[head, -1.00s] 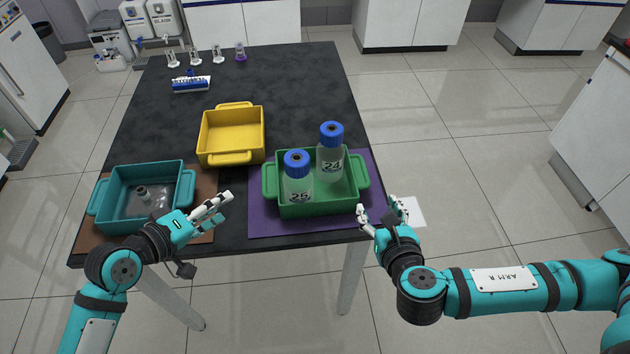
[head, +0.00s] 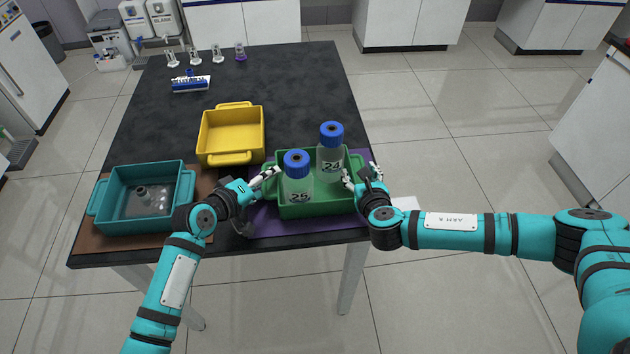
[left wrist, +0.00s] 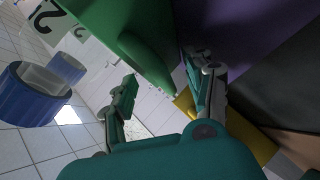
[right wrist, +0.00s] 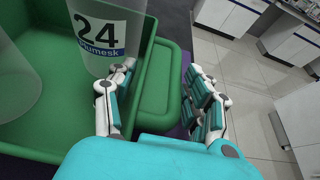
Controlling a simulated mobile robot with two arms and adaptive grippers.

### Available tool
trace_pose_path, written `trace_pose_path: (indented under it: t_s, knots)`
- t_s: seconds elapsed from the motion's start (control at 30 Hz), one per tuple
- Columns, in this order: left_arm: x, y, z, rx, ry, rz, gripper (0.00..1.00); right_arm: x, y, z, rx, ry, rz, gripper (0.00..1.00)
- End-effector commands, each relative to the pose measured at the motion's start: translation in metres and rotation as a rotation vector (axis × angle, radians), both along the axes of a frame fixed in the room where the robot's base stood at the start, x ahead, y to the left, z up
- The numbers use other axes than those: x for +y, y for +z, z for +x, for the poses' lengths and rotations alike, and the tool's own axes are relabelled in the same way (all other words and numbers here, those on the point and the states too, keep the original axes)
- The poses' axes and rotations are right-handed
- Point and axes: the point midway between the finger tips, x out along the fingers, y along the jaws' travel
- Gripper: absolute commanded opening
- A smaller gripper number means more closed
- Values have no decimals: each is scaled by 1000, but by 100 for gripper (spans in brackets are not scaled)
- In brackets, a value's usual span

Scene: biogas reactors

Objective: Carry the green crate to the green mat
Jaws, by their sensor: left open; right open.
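The green crate (head: 318,208) stands on a purple mat (head: 262,226) at the table's near right, holding bottle 25 (head: 298,186) and bottle 24 (head: 330,160), both blue-capped and upright. My left gripper (head: 266,180) is open at the crate's left handle; in the left wrist view the green handle (left wrist: 148,50) lies between its spread fingers. My right gripper (head: 361,177) is open at the right handle; in the right wrist view that handle (right wrist: 158,88) lies between the fingers. Firm contact cannot be told. I see no green mat.
A teal crate (head: 110,222) with small clear items stands on a brown mat (head: 90,245) at the left. A yellow crate (head: 205,152) stands behind, between them. A blue-and-white rack (head: 190,84) and several small vessels are at the back. The table's far right is clear.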

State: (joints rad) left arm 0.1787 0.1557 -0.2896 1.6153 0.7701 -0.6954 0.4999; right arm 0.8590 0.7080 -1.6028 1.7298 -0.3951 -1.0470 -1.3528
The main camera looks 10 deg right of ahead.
Motion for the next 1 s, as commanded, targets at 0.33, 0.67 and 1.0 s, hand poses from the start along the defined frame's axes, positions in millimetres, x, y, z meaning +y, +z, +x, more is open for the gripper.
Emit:
trace_pose_path:
  t_s: [0.33, 0.67, 1.0]
  knots:
    - [-1, -1, 1, 0, 0, 0, 48, 0, -1, 1, 0, 0, 0, 46]
    - [0, -2, 1, 2, 2, 3, 5, 0, -1, 1, 0, -1, -1, 3]
    - [3, -2, 1, 4, 4, 8, 0, -1, 2, 2, -4, -2, -2, 0]
